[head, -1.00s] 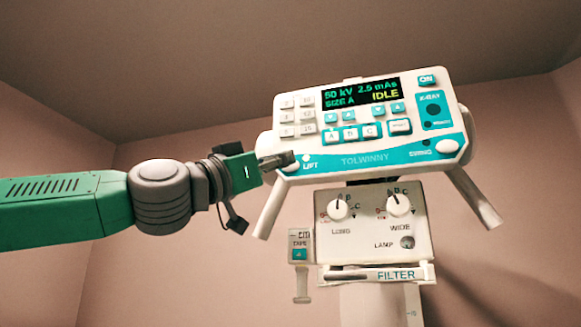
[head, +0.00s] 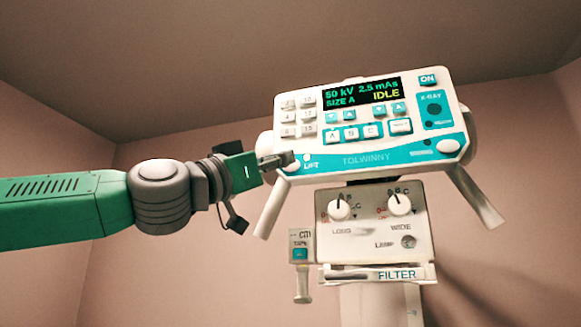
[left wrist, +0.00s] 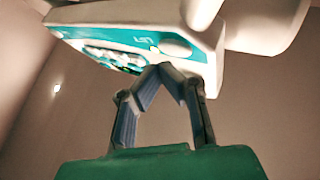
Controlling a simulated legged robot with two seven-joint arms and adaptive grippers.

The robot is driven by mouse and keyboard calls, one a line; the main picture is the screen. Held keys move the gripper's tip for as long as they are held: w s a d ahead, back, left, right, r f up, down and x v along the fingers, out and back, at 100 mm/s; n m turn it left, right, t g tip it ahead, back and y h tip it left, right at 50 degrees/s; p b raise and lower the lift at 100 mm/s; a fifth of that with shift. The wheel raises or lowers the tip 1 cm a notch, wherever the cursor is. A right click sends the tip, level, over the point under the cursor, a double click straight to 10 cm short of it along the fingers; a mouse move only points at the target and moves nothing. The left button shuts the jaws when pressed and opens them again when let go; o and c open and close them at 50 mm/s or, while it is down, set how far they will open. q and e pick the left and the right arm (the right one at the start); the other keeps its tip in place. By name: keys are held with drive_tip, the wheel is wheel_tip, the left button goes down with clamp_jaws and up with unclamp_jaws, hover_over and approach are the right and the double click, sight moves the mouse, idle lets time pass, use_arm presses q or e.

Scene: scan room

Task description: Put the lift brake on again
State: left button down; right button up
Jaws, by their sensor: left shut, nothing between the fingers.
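The control panel (head: 365,175) of the white X-ray head is tilted, and its display reads IDLE. The LIFT label (head: 311,163) is at the panel's lower left corner. Beside it is a white oval lift button (left wrist: 175,47), clear in the left wrist view and mostly hidden behind my fingers in the head view. My right gripper is not in view.
A box with LONG and WIDE knobs (head: 340,207) hangs below the panel, with a FILTER slot (head: 397,275) and a tape unit (head: 301,250). Grey handles (head: 270,208) slant down at both sides. A second white oval button (head: 448,146) is at the panel's right. Free room lies left.

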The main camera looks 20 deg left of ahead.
use_arm(q)
drive_tip(key=shift+w, duration=0.15)
drive_tip(key=shift+w+d, duration=0.1)
drive_tip(key=shift+w, duration=0.15)
drive_tip(key=shift+w+r, duration=0.1)
drive_tip(key=shift+w, duration=0.25)
idle(1.0)
drive_tip(key=shift+s, duration=0.15)
drive_tip(key=shift+s+b, duration=0.45)
drive_tip(key=shift+s, duration=0.25)
drive_tip(key=s+b, duration=0.1)
drive_tip(key=s, duration=0.4)
drive_tip(key=shift+b, duration=0.3)
